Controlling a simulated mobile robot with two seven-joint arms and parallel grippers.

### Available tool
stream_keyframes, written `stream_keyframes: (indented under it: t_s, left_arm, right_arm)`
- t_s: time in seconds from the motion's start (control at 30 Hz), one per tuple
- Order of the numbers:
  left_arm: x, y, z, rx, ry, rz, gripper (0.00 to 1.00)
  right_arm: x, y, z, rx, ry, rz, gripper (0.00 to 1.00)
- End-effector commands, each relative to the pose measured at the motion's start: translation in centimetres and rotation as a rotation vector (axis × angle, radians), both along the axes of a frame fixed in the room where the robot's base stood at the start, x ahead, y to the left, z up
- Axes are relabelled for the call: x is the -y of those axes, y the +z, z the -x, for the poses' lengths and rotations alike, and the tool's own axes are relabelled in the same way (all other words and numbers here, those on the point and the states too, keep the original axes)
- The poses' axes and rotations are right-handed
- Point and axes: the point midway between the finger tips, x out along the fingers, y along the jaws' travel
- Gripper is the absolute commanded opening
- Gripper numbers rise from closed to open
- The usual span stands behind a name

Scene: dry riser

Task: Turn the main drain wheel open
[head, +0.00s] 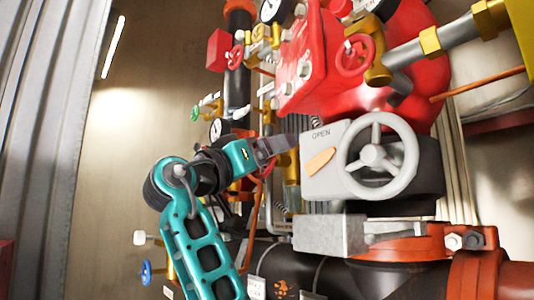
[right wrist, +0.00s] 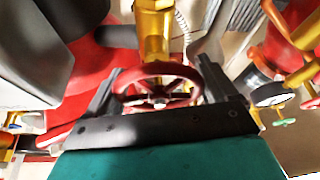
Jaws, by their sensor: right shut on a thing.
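A red handwheel (right wrist: 122,88), which I take for the main drain wheel, sits on a brass valve (right wrist: 153,30) in the right wrist view. My right gripper (right wrist: 160,76) has its dark fingers on either side of the wheel's rim and is shut on it. In the head view the teal arm I take for my right one comes up from the bottom, and its gripper (head: 283,146) points right, to the left edge of the pale grey box. My left gripper is in neither view.
The pale grey box (head: 318,180), marked OPEN, has an orange pointer and large grey handwheel (head: 408,140) close beside my gripper. Red housing (head: 318,65), gauges (head: 217,130) and brass pipework crowd around.

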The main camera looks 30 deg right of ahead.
Motion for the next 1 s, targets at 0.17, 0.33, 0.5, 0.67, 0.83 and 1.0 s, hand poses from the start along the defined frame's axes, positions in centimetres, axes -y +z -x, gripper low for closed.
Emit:
stream_keyframes:
  t_s: [0.17,0.33,0.5,0.67,0.83,1.0]
  left_arm:
    - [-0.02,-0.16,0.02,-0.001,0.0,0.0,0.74]
    - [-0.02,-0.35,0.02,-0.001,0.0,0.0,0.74]
    - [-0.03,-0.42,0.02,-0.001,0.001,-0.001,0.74]
    - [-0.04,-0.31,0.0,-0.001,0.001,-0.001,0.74]
    - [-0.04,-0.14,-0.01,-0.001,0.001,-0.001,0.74]
    - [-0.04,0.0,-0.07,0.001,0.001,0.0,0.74]
  right_arm:
    - [-0.04,-0.12,-0.07,-0.054,0.001,0.003,0.55]
    - [-0.08,-0.18,-0.18,-0.158,0.003,0.011,0.55]
    - [-0.1,-0.23,-0.33,-0.307,0.004,0.021,0.55]
    - [-0.11,-0.27,-0.5,-0.458,0.005,0.034,0.55]
    - [-0.12,-0.38,-0.63,-0.619,0.006,0.046,0.55]
    - [-0.14,-0.5,-0.74,-0.779,0.007,0.06,0.55]
